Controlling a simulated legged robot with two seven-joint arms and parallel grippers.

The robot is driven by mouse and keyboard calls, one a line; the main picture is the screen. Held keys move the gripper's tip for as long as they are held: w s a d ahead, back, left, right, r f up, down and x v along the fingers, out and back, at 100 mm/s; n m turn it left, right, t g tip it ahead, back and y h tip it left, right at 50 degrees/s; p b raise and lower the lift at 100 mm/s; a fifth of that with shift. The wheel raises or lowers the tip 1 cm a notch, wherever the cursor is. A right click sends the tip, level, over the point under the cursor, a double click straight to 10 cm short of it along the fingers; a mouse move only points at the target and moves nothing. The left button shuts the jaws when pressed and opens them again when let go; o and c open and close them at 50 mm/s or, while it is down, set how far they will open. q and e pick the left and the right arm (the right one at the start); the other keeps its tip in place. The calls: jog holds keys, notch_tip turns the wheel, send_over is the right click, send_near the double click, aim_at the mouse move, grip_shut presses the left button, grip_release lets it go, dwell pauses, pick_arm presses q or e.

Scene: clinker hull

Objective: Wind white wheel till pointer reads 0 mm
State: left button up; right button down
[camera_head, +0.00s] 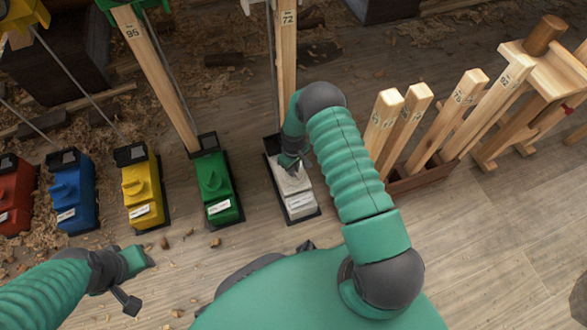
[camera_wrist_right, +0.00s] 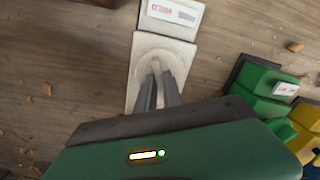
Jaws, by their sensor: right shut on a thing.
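The white unit (camera_head: 293,190) stands on the floor in front of a wooden post marked 72 (camera_head: 287,60). In the right wrist view its wheel (camera_wrist_right: 148,57) is a pale round knob with a raised bar. My right gripper (camera_head: 288,164) reaches down onto it from above, and in the wrist view its two grey fingers (camera_wrist_right: 158,78) are shut on the bar. The white unit's label with a small scale (camera_wrist_right: 173,12) shows beyond the wheel; the pointer's reading is too small to tell. My left gripper (camera_head: 127,285) is low at the left, away from the units; its jaws are unclear.
Green (camera_head: 219,205), yellow (camera_head: 145,200), blue (camera_head: 70,205) and red (camera_head: 15,200) units stand in a row to the left. A wooden box (camera_head: 420,180) of several numbered posts stands right of my right arm. Wood chips litter the floor.

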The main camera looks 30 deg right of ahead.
jog(key=shift+m, duration=0.3)
jog(key=shift+r+m+p, duration=0.1)
jog(key=shift+m+p, duration=0.6)
jog(key=shift+m, duration=0.2)
jog(key=m+p, duration=0.1)
jog(key=m, duration=0.1)
jog(key=shift+m, duration=0.3)
jog(key=m+p, duration=0.1)
jog(key=m, duration=0.2)
jog(key=shift+m, duration=1.8)
jog(key=c, duration=1.5)
grip_release()
